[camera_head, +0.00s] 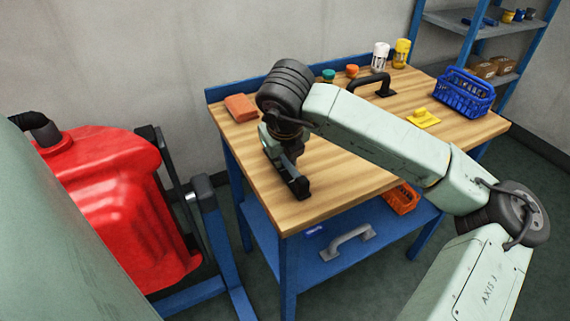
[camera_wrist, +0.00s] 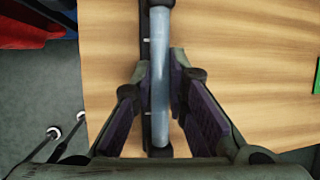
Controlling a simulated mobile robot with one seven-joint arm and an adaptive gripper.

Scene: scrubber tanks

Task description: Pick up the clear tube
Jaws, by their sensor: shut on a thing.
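The clear tube (camera_wrist: 160,30) is a pale blue-grey see-through cylinder running up the middle of the wrist view, with dark end pieces. My gripper (camera_wrist: 163,78) is closed on its middle, one finger pad on each side. A dark strip with small white marks (camera_wrist: 146,50) lies along the tube's left side, over the wood. In the head view my gripper (camera_head: 285,160) is low over the front left of the wooden workbench (camera_head: 320,205). The tube cannot be made out there. Whether it still touches what lies beneath is unclear.
An orange-red block (camera_head: 241,107) lies at the back left of the bench. A black handle (camera_head: 372,85), yellow piece (camera_head: 422,118) and blue basket (camera_head: 463,92) stand to the right. A red tank (camera_head: 115,205) is left of the bench. The bench's front middle looks clear.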

